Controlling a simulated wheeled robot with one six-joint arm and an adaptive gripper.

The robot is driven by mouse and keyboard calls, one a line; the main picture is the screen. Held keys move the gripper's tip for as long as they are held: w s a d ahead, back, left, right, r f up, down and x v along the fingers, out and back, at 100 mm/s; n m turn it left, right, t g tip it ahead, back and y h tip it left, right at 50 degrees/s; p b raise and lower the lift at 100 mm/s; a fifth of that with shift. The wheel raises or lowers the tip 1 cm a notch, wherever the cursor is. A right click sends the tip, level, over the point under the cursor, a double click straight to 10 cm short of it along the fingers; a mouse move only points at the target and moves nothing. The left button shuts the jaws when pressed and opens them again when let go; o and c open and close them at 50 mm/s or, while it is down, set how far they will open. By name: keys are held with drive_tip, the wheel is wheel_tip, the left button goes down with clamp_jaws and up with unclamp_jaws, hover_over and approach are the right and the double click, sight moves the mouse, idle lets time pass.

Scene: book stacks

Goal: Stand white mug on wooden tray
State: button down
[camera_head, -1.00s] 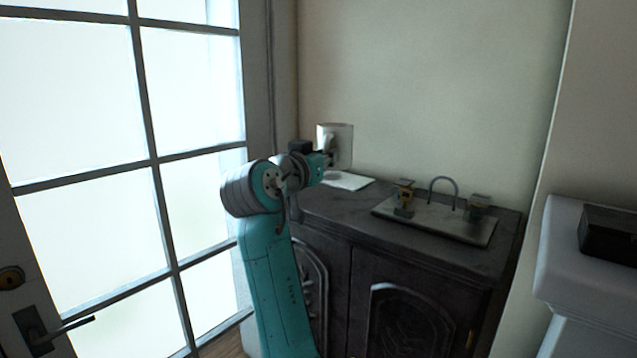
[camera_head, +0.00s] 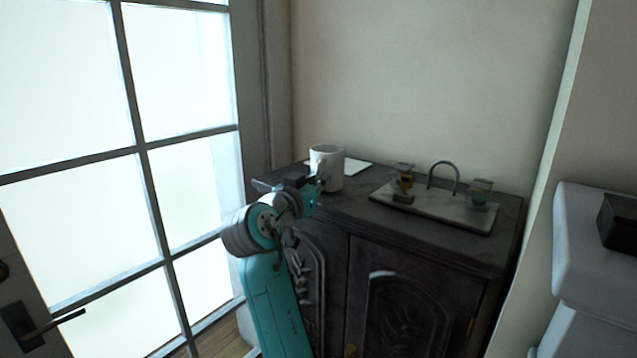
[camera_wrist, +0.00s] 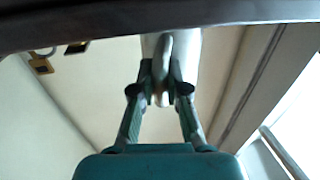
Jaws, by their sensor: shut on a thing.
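The wrist view shows my gripper's fingers (camera_wrist: 161,86) on either side of the handle, with part of the mug (camera_wrist: 186,45) behind. A flat greyish tray (camera_head: 440,208) with an arched handle lies to the right, apart from the mug. It may be the wooden tray; its material is unclear.
The dark cabinet (camera_head: 345,212) has bare top between mug and tray. A wall rises behind; a glazed door (camera_head: 75,165) is at left.

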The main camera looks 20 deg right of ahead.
drive_tip(key=shift+f, duration=0.15)
drive_tip(key=c, duration=1.2)
unclamp_jaws()
drive_tip(key=v, duration=1.2)
